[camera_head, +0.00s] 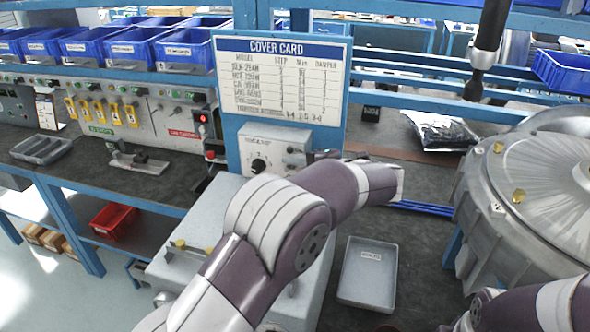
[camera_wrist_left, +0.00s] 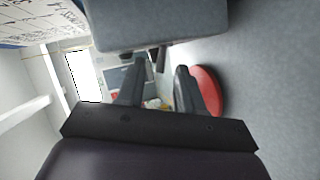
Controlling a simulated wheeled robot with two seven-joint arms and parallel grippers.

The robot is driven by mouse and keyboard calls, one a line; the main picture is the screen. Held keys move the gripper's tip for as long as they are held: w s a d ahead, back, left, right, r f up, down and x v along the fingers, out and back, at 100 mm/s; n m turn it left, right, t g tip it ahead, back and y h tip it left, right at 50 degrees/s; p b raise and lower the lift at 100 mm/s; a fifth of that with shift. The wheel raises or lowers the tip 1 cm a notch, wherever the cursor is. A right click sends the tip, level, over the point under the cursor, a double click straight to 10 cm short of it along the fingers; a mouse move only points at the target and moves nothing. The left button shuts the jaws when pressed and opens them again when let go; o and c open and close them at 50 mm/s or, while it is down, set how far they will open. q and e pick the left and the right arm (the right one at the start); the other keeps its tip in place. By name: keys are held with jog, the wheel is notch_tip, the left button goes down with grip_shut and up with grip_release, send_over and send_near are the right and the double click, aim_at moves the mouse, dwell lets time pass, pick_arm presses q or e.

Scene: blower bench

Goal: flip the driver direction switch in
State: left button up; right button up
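The driver (camera_head: 489,45) hangs at the top right of the head view, black with a pale band. A pale control box (camera_head: 272,150) with a dark knob stands below the cover card. I cannot make out a direction switch for certain. My left arm reaches across to the right of this box and hides much of its lower right side. My left gripper is mostly hidden in the head view; in the left wrist view its fingers (camera_wrist_left: 165,78) are apart, just below a grey box-like body (camera_wrist_left: 160,25). A small dark part shows near the fingertips. My right gripper is not clearly visible.
A red disc (camera_wrist_left: 208,90) is beside the right finger in the wrist view. The cover card (camera_head: 281,82) stands behind the box. A grey tray (camera_head: 368,273) lies on the bench. A large metal blower housing (camera_head: 530,190) fills the right. Blue bins (camera_head: 135,45) line the upper left.

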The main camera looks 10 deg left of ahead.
pick_arm(q)
jog(key=b+v, duration=0.1)
jog(key=v, duration=1.1)
jog(key=shift+s+d, duration=0.2)
jog(key=shift+d, duration=0.1)
